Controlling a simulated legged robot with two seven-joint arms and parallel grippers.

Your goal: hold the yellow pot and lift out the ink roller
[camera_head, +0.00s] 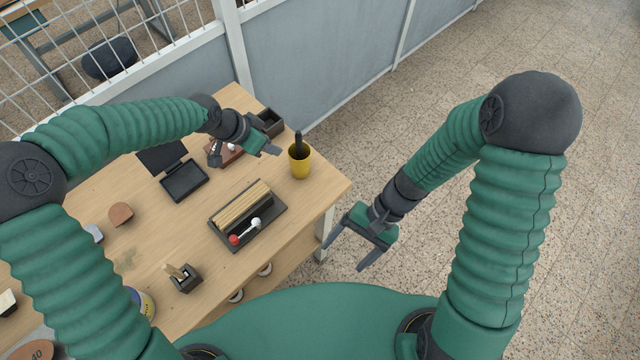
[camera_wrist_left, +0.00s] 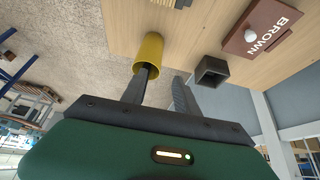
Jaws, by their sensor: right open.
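The yellow pot (camera_head: 299,165) stands upright near the table's far right corner. The ink roller (camera_head: 298,140) stands in it with its dark handle sticking up; its lower part is hidden inside. In the left wrist view the yellow pot (camera_wrist_left: 148,52) is ahead of the fingers, and the dark handle (camera_wrist_left: 149,74) shows between the two fingers' lines. My left gripper (camera_head: 246,150) is open and empty, above the table just left of the pot, apart from it. My right gripper (camera_head: 352,250) is open and empty, off the table's right edge, nearer to me than the pot.
A black tray (camera_head: 238,240) with wooden strips and a red-ended tool lies left of and nearer than the pot. A dark open box (camera_head: 270,122) and a brown block marked BROWN (camera_wrist_left: 262,28) are beside my left gripper. A grey partition (camera_head: 310,60) stands behind the table.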

